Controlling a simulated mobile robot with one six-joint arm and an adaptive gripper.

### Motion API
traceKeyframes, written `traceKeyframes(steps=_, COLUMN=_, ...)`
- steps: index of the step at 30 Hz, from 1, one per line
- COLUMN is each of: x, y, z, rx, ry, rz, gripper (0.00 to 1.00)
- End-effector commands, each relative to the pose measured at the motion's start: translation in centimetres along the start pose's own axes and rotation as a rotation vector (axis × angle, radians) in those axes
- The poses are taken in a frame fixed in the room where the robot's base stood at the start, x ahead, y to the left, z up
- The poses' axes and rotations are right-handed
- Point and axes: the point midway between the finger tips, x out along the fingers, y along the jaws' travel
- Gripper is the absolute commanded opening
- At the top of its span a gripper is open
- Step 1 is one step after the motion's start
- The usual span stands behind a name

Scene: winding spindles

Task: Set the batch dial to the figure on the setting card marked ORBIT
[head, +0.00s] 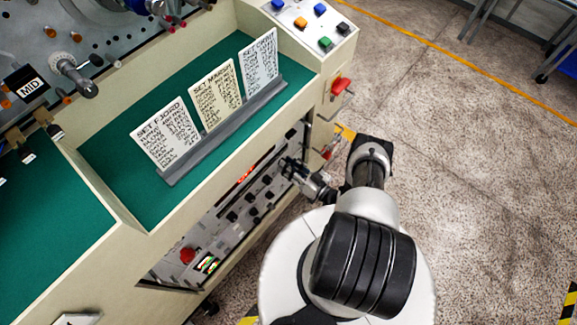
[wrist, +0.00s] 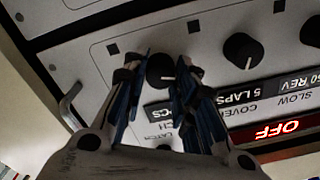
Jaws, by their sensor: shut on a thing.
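My gripper (wrist: 168,76) is shut around a small black dial knob (wrist: 159,66), one blue-padded finger on each side. The knob's white pointer line shows between the fingers. The label beside it is upside down and partly covered; the end of it appears to read "TCH". In the head view my gripper (head: 290,166) reaches the front panel of the machine, and the knob is hidden there. Three setting cards stand in a grey rack. The rightmost card (head: 258,64) begins with "SET"; its name and figures are too small to read surely. The others read FJORD (head: 168,135) and MARSH (head: 215,94).
Another black knob (wrist: 242,48) sits beside the held one, near labels reading "5 LAPS" and "COVER". A red display reads OFF (wrist: 290,128). A metal handle (wrist: 70,105) stands out at the left. A red emergency button (head: 187,255) is lower on the panel. Open floor lies right.

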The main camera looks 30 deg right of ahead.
Motion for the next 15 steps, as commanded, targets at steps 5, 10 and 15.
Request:
traceKeyframes(steps=5, x=-0.01, y=0.01, z=-0.02, rx=-0.043, ry=0.001, rz=0.001, gripper=0.02)
traceKeyframes(steps=10, x=-0.01, y=0.01, z=-0.02, rx=-0.059, ry=0.001, rz=0.001, gripper=0.02)
traceKeyframes(steps=15, x=0.00, y=0.01, z=-0.02, rx=-0.061, ry=0.001, rz=0.001, gripper=0.02)
